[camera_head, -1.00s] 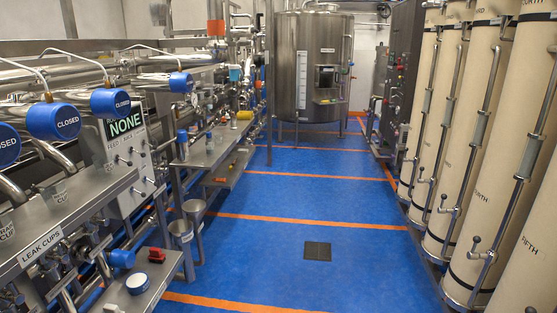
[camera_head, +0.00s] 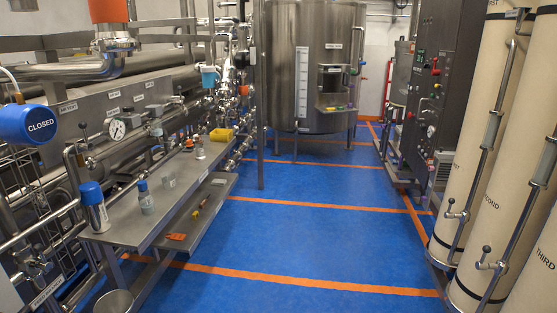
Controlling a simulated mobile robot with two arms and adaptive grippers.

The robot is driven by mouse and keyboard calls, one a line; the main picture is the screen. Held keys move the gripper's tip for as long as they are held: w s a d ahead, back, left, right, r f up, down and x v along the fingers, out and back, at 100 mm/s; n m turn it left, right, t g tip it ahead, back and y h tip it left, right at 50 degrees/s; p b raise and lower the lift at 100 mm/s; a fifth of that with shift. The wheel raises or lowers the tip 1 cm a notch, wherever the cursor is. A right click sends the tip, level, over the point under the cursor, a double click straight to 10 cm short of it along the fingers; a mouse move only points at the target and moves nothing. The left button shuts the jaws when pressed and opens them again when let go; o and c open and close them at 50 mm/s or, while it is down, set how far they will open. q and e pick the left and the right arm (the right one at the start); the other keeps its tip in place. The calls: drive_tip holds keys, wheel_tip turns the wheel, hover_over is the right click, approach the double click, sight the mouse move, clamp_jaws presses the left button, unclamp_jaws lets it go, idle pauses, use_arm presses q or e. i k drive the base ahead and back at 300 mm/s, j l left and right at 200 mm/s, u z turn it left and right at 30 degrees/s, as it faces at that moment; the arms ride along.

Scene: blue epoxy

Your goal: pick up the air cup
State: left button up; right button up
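Neither of my grippers is in view. No cup with a readable "air" label shows. On the steel bench (camera_head: 150,222) at the left stand a small clear cup (camera_head: 168,181), a small clear bottle (camera_head: 145,198) with a blue-grey cap, and a steel flask (camera_head: 94,210) with a blue cap. A small white container (camera_head: 199,150) stands farther back on the bench. I cannot tell whether any of these is the air cup.
A yellow bin (camera_head: 221,135) sits at the bench's far end. A lower shelf (camera_head: 205,215) juts into the aisle. A large steel tank (camera_head: 330,55) stands ahead. Tall cream columns (camera_head: 485,200) line the right. The blue floor (camera_head: 300,225) between is clear.

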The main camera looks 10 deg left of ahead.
sight(168, 179)
drive_tip(key=i+u, duration=0.1)
drive_tip(key=i, duration=0.6)
drive_tip(key=i+l+u, duration=0.1)
drive_tip(key=i, duration=0.55)
drive_tip(key=i+l+u, duration=0.15)
drive_tip(key=i, duration=0.55)
drive_tip(key=l, duration=0.1)
